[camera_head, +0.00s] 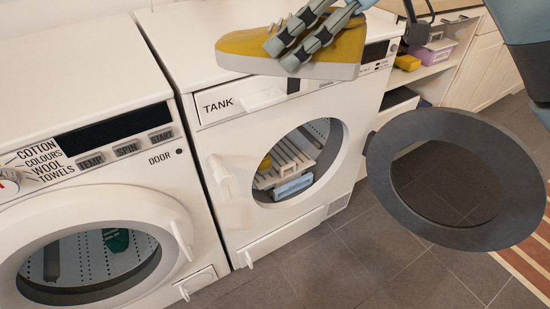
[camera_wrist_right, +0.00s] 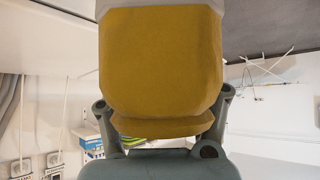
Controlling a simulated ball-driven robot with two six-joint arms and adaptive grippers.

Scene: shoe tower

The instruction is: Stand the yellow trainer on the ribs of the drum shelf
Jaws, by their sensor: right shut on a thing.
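The yellow trainer (camera_head: 240,44) with a pale sole is held up in front of the right-hand machine's top edge, above its TANK panel. My right gripper (camera_head: 302,42) is shut on it, its grey fingers lying across the shoe's side. The trainer's yellow upper (camera_wrist_right: 160,60) fills the middle of the right wrist view, between the fingers. The drum shelf (camera_head: 284,163), with pale ribs, sits inside the right machine's open drum, below the trainer. A small yellow thing (camera_head: 265,163) shows at the shelf's left end, partly hidden. My left gripper is not in view.
The right machine's round door (camera_head: 380,160) stands open to the right of the drum opening. The left machine (camera_head: 80,235) has a green item (camera_head: 116,240) in its drum. Shelves with a purple box (camera_head: 432,53) stand behind. Tiled floor lies in front.

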